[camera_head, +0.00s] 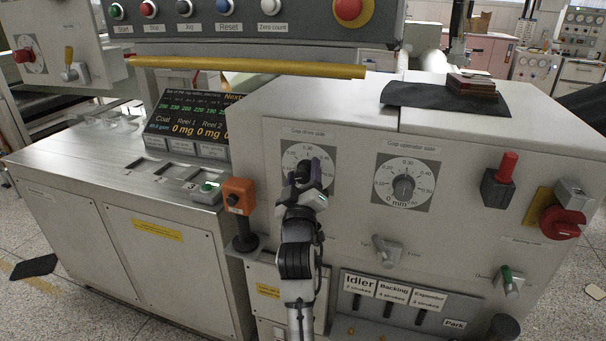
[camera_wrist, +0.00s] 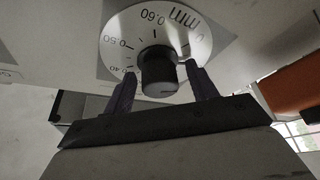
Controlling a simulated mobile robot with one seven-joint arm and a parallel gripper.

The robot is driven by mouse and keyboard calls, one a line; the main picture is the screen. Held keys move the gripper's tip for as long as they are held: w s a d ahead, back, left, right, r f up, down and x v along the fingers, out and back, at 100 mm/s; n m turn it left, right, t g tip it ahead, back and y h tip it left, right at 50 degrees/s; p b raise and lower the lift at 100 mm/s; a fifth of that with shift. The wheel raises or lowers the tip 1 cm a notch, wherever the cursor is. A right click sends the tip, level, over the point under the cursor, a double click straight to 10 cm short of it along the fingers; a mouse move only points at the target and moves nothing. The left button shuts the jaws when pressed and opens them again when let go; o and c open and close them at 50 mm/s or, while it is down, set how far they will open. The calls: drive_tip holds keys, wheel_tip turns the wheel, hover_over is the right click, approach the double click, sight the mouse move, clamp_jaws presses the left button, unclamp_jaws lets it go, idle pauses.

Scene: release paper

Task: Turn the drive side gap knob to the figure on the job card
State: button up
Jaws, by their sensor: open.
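The drive side gap knob (camera_wrist: 158,72) is a dark round knob on a white dial (camera_wrist: 140,28). In the wrist view 0.40, 0.50, 0.60, mm and 0 show around it; the lower dial is hidden. I cannot read the knob's setting. My gripper (camera_wrist: 160,76) is open, one dark finger on each side of the knob; I cannot tell whether either touches it. In the head view my gripper (camera_head: 308,174) covers most of the knob, and the drive side dial (camera_head: 291,154) shows around it. I cannot make out a job card.
The operator side gap dial (camera_head: 404,160) is to the right on the same panel. A lever (camera_head: 387,250) sits below it. An orange box (camera_head: 238,194) on a black post stands close left of my arm. A yellow bar (camera_head: 265,67) runs above the panel.

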drive_tip(key=c, duration=1)
drive_tip(key=shift+f+m+b, duration=0.1)
drive_tip(key=shift+m+b, duration=0.2)
drive_tip(key=shift+b, duration=0.05)
